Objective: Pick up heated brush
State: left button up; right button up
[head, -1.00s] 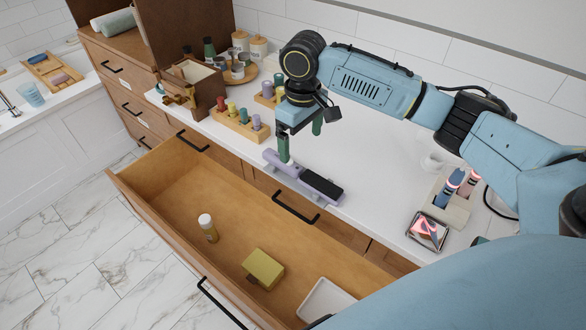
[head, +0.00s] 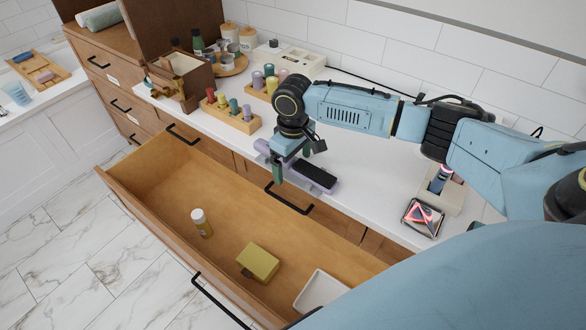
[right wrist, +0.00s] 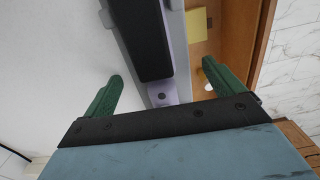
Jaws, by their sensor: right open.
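The heated brush (head: 316,177), lavender with a black face, lies near the front edge of the white counter, by the open drawer. My right gripper (head: 292,162) is above its left end, with its green fingers open and apart. In the right wrist view the brush (right wrist: 150,40) runs down from the top edge, and its lavender end appears between the two fingers of the gripper (right wrist: 163,72). No contact is clear, and the height gap cannot be judged. Part of the brush is hidden behind the gripper in the head view. My left gripper is not in view.
The open drawer (head: 160,185) below holds a capped bottle (head: 202,224), a yellow box (head: 258,262) and a white tray (head: 322,290). Wooden holders with coloured rollers (head: 233,112) stand left of the gripper. A phone-like item (head: 423,218) lies right. The counter middle is clear.

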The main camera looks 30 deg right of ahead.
jog(key=c, duration=1.1)
jog(key=shift+c, duration=0.3)
jog(key=shift+r, duration=0.1)
